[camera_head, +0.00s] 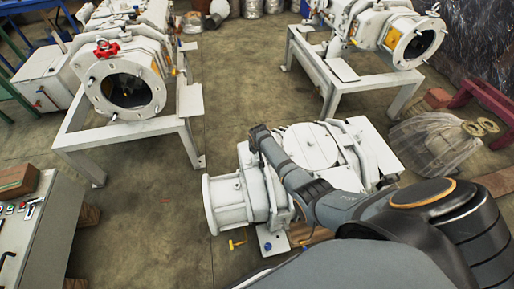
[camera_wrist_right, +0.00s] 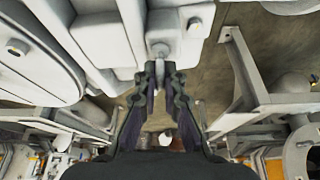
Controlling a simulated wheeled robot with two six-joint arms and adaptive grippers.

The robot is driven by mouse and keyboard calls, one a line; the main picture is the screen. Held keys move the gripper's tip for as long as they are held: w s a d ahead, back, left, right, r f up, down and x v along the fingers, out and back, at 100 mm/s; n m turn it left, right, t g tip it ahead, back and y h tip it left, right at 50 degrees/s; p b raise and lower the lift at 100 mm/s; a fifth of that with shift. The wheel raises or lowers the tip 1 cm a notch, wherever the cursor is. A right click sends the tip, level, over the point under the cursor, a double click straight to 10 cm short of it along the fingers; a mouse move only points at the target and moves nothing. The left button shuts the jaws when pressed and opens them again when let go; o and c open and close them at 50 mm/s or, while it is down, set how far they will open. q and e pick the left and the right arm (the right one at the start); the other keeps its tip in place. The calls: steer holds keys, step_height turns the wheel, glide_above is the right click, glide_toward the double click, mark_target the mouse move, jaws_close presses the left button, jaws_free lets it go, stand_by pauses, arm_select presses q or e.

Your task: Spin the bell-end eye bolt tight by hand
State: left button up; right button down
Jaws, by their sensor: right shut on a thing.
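A white screw vacuum pump (camera_head: 310,148) sits low on the floor, with a round flanged bell end (camera_head: 210,205) on its left. My right arm reaches across it from the lower right. My right gripper (camera_head: 257,138) is at the pump's upper left side, small and mostly hidden by its own arm. In the right wrist view, my right gripper (camera_wrist_right: 161,70) has its fingers closed around the eye bolt (camera_wrist_right: 160,49), whose pale rounded part shows just past the fingertips against the white housing. Its hold below the tips is partly hidden. My left gripper is not in view.
Two more white pumps stand on frames, one at the back left (camera_head: 120,85) and one at the back right (camera_head: 385,35). A control box (camera_head: 35,225) is at the lower left. A plastic-wrapped bundle (camera_head: 435,145) lies right. Bare floor lies between the frames.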

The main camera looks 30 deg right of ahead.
steer(key=shift+m+g+h, duration=0.4)
steer(key=shift+m+h, duration=0.4)
steer(key=shift+m, duration=1.4)
steer(key=shift+w+r, duration=0.1)
steer(key=c, duration=1.5)
jaws_free()
steer(key=shift+o, duration=0.2)
steer(key=v, duration=1.2)
